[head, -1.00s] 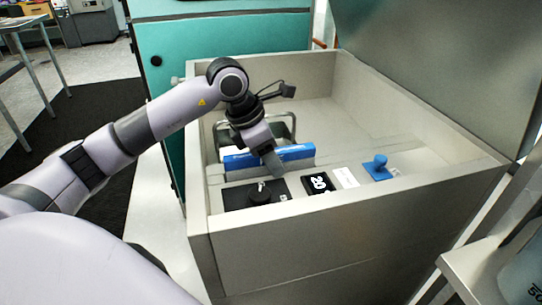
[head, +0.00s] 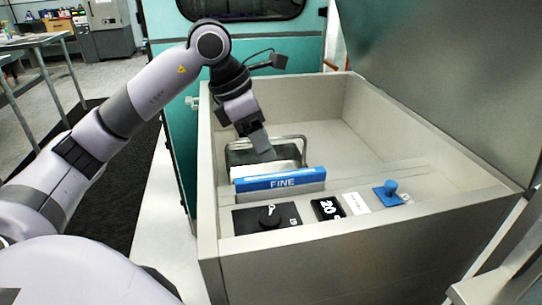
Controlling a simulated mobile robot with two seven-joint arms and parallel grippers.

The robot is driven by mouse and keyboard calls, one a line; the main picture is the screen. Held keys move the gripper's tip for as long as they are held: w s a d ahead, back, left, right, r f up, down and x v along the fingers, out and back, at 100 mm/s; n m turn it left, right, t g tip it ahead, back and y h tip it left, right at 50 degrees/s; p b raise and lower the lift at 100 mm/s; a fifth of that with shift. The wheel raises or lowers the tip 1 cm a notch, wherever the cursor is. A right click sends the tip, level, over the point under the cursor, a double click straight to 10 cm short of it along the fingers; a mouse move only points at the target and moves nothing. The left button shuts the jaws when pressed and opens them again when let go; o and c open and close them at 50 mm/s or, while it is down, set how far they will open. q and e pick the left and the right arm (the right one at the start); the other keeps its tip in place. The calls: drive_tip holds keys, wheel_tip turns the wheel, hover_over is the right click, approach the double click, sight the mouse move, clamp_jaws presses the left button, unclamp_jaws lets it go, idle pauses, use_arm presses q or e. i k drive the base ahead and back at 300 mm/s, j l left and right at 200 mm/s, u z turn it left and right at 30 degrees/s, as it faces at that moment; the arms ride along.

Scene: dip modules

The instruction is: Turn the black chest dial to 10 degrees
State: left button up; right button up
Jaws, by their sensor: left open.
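The black chest dial (head: 269,218) is a round knob on a black plate (head: 243,224) at the front left of the open grey chest. A small light mark shows on its top, but I cannot read its angle. A black square (head: 328,208) to its right shows the number 20. My left gripper (head: 263,150) is in the air above the chest, behind and above the dial and apart from it. It is open and holds nothing; its fingers overlap from this side. My right gripper is out of view.
A blue bar marked FINE (head: 280,180) stands just behind the dial. Behind it is a metal container with a wire handle (head: 290,139). The raised lid (head: 440,80) is at the right.

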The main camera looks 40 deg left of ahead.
sight(270, 223)
drive_tip(key=k, duration=1)
